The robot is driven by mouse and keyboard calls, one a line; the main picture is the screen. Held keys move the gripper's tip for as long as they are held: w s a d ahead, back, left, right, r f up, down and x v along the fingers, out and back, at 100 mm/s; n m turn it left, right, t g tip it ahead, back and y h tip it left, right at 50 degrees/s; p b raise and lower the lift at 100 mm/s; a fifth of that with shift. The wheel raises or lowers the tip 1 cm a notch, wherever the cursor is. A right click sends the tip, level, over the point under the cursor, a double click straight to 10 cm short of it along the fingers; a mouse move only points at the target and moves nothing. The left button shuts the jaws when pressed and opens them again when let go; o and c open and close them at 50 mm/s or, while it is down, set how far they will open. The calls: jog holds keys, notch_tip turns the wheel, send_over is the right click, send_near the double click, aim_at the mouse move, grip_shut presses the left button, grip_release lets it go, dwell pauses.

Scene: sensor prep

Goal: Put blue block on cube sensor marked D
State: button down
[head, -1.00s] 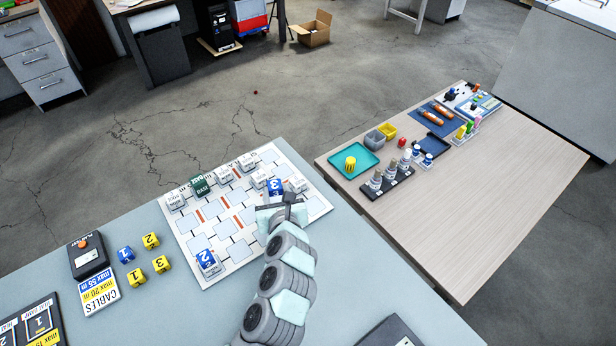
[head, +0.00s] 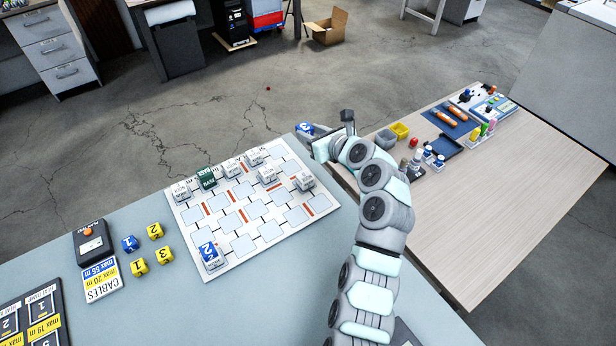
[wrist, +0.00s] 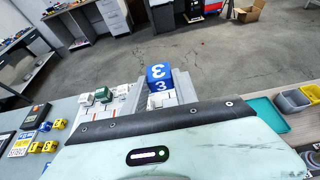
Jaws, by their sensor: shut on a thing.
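My gripper (head: 318,142) is shut on a blue block (head: 305,129) marked 3. It holds the block in the air near the far right corner of the white board (head: 300,226). In the wrist view the same blue block (wrist: 159,76) shows its number 3 between the fingers. Several white sensor cubes (head: 267,175) stand on the board, one of them at the right (head: 305,181); their letters are too small to read, so I cannot tell which is D. Another blue block (head: 209,254), marked 2, sits on a cube at the board's near left. A blue block (head: 130,243) marked 1 lies left of the board.
A green BASE cube (head: 207,178) stands among the white cubes. Yellow blocks (head: 155,231), a box with an orange button (head: 90,241) and a CABLES card (head: 102,281) lie at the left. A wooden table (head: 500,200) with trays and bottles stands right, partly behind my arm.

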notch_tip(320, 180, down, 18)
jog(key=b, duration=0.4)
jog(key=shift+r+b, duration=0.25)
jog(key=shift+b, duration=0.15)
jog(key=shift+f, duration=0.15)
jog(key=shift+f, duration=0.1)
jog(key=c, duration=1)
grip_release()
jog(key=shift+s+r, duration=0.15)
jog(key=shift+r, duration=0.2)
jog(key=p+v, duration=0.3)
jog(key=v, duration=0.8)
jog(key=shift+s+d, duration=0.2)
jog(key=shift+s, duration=0.1)
jog(key=shift+r, duration=0.1)
